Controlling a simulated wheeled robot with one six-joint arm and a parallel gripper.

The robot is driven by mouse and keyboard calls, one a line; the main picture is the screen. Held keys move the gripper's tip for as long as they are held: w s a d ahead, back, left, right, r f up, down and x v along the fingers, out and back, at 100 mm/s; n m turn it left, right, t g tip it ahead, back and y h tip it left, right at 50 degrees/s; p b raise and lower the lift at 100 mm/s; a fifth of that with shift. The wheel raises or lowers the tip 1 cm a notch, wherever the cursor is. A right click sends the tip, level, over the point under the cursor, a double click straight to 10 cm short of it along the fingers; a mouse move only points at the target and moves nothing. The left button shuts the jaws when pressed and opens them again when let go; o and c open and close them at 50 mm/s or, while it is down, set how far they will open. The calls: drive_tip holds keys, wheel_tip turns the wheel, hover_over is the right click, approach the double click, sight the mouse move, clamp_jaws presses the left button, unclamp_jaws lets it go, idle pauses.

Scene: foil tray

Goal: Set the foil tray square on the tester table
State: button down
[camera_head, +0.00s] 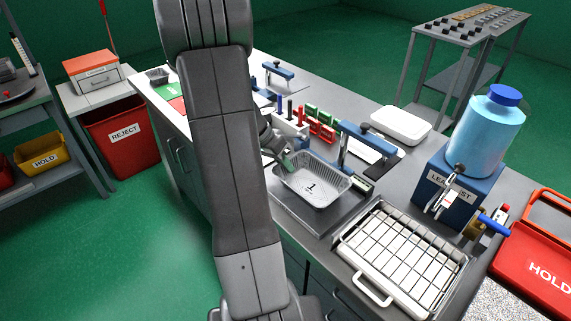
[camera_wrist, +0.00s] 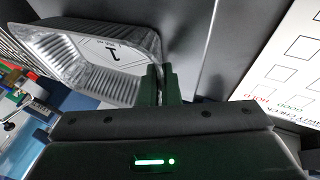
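The foil tray (camera_head: 333,199) is a ribbed silver tray with a label marked 1 inside. In the head view it is over the dark grey plate of the tester table (camera_head: 322,222), with a strip of plate bare in front. I cannot tell whether its base touches the plate. My gripper (camera_head: 287,160) is at the tray's back left rim, partly hidden behind my arm. In the wrist view the tray (camera_wrist: 75,42) is at upper left, and its wall runs down between my closely spaced fingers (camera_wrist: 161,85). They look shut on that wall.
A blue clamp-like stand (camera_head: 358,138) is behind the tray. A wire rack (camera_head: 400,262) is at front right, and a blue leak-test unit (camera_head: 452,192) with a bottle is at right. Red and green pieces (camera_head: 318,122) stand behind. A printed sheet (camera_wrist: 290,75) shows in the wrist view.

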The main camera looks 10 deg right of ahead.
drive_tip(key=shift+f, duration=0.1)
drive_tip(key=c, duration=1.6)
unclamp_jaws()
drive_tip(key=shift+c, duration=0.2)
drive_tip(key=shift+r, duration=0.3)
drive_tip(key=v, duration=1.1)
drive_tip(key=shift+a+r, duration=0.2)
drive_tip(key=shift+r, duration=0.1)
